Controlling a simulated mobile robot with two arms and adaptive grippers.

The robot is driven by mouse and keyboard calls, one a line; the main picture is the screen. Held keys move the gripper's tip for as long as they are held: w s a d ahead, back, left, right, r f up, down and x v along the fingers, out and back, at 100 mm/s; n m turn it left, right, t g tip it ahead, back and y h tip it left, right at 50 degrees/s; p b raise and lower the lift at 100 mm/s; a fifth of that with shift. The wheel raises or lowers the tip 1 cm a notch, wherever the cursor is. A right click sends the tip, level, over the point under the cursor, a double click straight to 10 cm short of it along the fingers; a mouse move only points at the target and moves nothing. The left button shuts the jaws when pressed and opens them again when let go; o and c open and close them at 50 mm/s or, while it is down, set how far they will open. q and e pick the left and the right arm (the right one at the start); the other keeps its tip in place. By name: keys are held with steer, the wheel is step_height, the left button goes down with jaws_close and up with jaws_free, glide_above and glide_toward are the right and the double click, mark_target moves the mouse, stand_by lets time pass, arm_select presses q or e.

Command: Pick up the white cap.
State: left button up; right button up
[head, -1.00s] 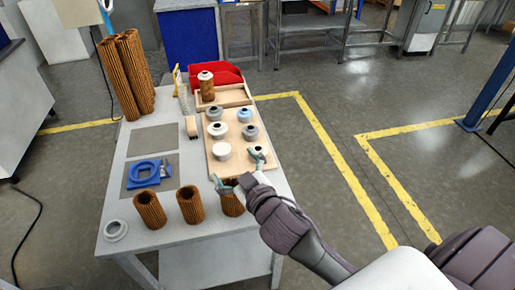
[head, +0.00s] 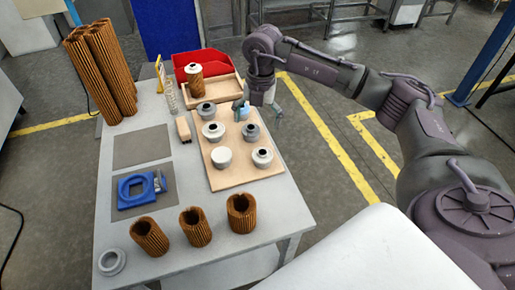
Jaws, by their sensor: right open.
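The white cap (head: 221,158) sits on the near left part of a wooden board (head: 238,179) on the table. It is pale all over, with no dark hole visible in its top. My right gripper (head: 257,108) is over the far right part of the board, close to a light blue cap (head: 243,115) that it partly hides. Its fingers point down and are apart, with nothing seen held. Whether a finger touches the light blue cap I cannot tell. The white cap is clear of the gripper, nearer to me and to the left. My left gripper is not in view.
Grey caps with dark holes, such as one near cap (head: 262,158), share the board. Three brown pleated cartridges (head: 194,228) stand along the table's front. A wooden tray (head: 222,88) and a red bin (head: 208,62) are behind. A blue ring fixture (head: 136,190) lies left.

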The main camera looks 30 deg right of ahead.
steer(key=d, duration=0.2)
steer(key=p, duration=0.1)
glide_above(263, 152)
steer(key=shift+m+h, duration=0.3)
steer(key=shift+h, duration=0.1)
step_height(263, 152, down, 7)
steer(key=shift+w, duration=0.1)
steer(key=shift+f, duration=0.5)
steer(key=shift+f+p, duration=0.4)
steer(key=shift+p, duration=0.1)
step_height(263, 152, down, 4)
steer(key=shift+r+p, duration=0.2)
steer(key=shift+p, duration=0.35)
steer(key=shift+f, duration=0.4)
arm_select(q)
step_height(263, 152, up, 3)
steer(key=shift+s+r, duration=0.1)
arm_select(e)
steer(key=shift+c, duration=0.4)
